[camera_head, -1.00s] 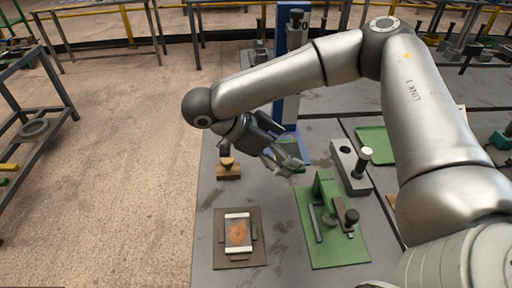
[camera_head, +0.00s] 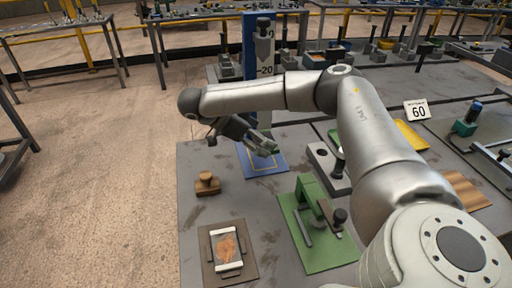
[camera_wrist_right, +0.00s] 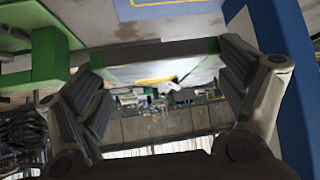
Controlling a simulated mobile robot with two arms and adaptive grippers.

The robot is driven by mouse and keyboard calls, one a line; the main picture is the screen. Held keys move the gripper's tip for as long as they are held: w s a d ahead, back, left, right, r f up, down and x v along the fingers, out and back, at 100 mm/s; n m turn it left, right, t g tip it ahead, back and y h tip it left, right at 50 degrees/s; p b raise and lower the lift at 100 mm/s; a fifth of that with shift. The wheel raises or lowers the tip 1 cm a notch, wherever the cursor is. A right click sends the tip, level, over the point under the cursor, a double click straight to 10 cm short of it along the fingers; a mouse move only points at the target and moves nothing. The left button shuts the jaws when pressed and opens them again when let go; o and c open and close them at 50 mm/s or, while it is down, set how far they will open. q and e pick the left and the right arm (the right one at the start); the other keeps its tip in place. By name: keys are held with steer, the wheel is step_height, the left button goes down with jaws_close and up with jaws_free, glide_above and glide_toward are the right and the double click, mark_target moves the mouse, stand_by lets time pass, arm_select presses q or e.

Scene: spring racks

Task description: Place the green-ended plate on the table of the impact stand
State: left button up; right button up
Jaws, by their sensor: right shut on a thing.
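My right gripper (camera_head: 262,146) hangs over the front of a blue stand (camera_head: 256,35), near its low blue base (camera_head: 258,162) with a yellow outline. I take this for the impact stand and its table. In the right wrist view my fingers (camera_wrist_right: 165,90) are shut on a flat plate (camera_wrist_right: 150,53) with a grey edge and green ends. The plate also shows as a small green piece at the fingertips in the head view (camera_head: 266,150). Its gap above the base cannot be told. My left gripper is not in view.
A wooden block with a knob (camera_head: 207,183) stands left of the base. A green fixture (camera_head: 315,215) and a grey block (camera_head: 326,165) stand to the right. A brown board with a framed piece (camera_head: 211,262) lies in front. Bare tabletop (camera_head: 245,205) lies between them.

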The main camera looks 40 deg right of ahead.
steer(key=b, duration=0.2)
glide_above(256, 158)
steer(key=f, duration=0.4)
steer(key=shift+s+a, duration=0.2)
steer(key=shift+s, duration=0.2)
steer(key=shift+w+d+f, duration=0.2)
steer(key=shift+w+f, duration=0.15)
steer(key=shift+w+d+f, duration=0.15)
steer(key=shift+f, duration=0.3)
step_height(256, 158, down, 2)
steer(key=shift+f+p, duration=0.1)
steer(key=shift+p, duration=0.2)
steer(key=shift+f, duration=0.25)
steer(key=shift+f, duration=0.1)
steer(key=o, duration=1.8)
steer(key=shift+f, duration=0.1)
